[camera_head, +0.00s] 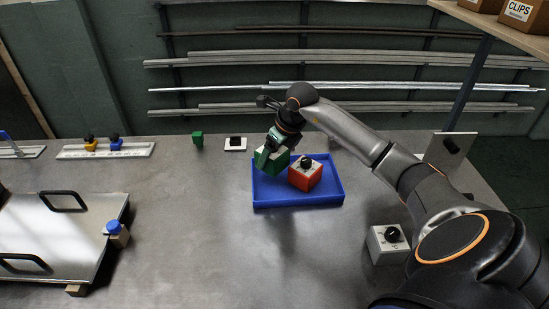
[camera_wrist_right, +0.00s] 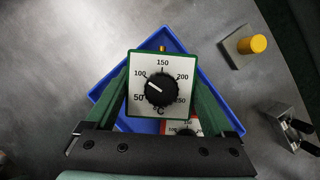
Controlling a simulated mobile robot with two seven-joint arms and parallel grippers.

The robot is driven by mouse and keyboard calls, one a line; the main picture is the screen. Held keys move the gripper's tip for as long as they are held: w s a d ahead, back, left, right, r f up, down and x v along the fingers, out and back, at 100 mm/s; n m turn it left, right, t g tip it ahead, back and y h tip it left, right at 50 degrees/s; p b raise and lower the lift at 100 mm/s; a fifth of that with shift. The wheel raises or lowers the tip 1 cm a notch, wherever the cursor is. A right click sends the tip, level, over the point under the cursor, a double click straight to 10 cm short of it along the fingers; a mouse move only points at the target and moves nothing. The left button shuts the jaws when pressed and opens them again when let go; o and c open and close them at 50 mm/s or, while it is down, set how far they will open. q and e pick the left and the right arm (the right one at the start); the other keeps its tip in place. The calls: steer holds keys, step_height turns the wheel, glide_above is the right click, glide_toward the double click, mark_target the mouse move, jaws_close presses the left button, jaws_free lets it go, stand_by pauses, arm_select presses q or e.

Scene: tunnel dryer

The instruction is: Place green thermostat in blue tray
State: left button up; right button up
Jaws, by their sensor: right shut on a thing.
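The green thermostat (camera_head: 264,164) is held in my right gripper (camera_head: 272,150) over the back left part of the blue tray (camera_head: 298,201). In the right wrist view the thermostat (camera_wrist_right: 147,107) shows its white dial face and black knob between the two fingers. I cannot tell whether its underside touches the tray floor. The blue tray also shows in the wrist view (camera_wrist_right: 108,95), behind and around the thermostat. A red thermostat (camera_head: 305,180) sits inside the tray, just right of the green one; the wrist view shows it partly covered (camera_wrist_right: 185,127).
A pale box with a black knob (camera_head: 386,249) stands right of the tray, near my right arm. A small green piece (camera_head: 197,139) and a white plate with a black part (camera_head: 235,144) lie left of the tray. A metal panel with handles (camera_head: 45,235) fills the left.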

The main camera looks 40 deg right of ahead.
steer(key=shift+w+d+f+b, duration=0.1)
steer(key=shift+d+f+b, duration=0.2)
steer(key=shift+f, duration=0.15)
steer(key=f+b, duration=0.2)
steer(key=f, duration=0.1)
steer(key=shift+w+d+f+b, duration=0.1)
steer(key=shift+d+f+b, duration=0.1)
steer(key=shift+b, duration=0.15)
steer(key=shift+r, duration=0.1)
steer(key=o, duration=1.3)
